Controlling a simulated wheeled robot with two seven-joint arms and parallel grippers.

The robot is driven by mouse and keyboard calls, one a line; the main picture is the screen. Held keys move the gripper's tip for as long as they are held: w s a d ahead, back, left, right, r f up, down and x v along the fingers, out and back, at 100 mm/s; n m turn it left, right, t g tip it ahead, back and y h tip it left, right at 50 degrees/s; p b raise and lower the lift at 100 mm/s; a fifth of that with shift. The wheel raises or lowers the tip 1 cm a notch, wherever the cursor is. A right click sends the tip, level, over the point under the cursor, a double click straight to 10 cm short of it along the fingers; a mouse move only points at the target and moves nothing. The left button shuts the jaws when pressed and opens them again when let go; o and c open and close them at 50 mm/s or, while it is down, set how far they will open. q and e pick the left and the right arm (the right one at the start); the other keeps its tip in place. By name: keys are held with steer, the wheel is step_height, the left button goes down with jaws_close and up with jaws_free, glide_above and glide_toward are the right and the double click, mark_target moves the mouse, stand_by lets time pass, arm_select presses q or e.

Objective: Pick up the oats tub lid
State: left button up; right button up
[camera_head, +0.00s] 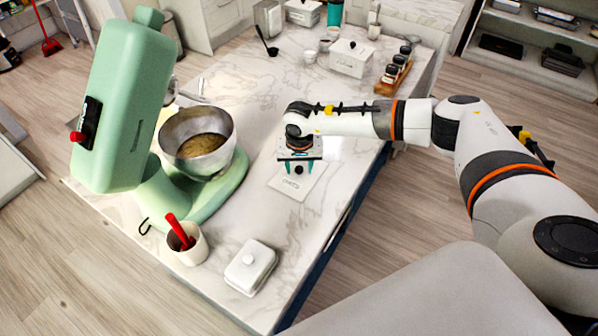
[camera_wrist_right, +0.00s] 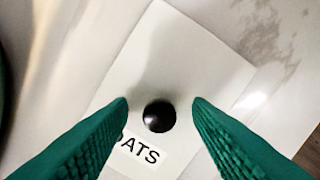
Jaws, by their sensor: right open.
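The oats tub lid (camera_head: 311,181) is a pale, square piece with a dark round knob (camera_wrist_right: 159,116), on the marble counter. It fills the middle of the right wrist view (camera_wrist_right: 185,60), with a partly covered label reading "ATS" beside the knob. I cannot tell how much of a tub is under it. My right gripper (camera_head: 297,168) points down over the lid and is open. In the right wrist view its green fingers (camera_wrist_right: 160,104) stand on either side of the knob, with a gap on each side. My left gripper is not in view.
A green stand mixer (camera_head: 130,110) with a metal bowl (camera_head: 222,123) stands left of the lid. A cup with a red utensil (camera_head: 190,250) and a white lidded dish (camera_head: 250,270) are nearer. A white canister (camera_head: 352,62) and a jar rack (camera_head: 395,75) stand farther back.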

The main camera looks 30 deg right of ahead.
jaws_close()
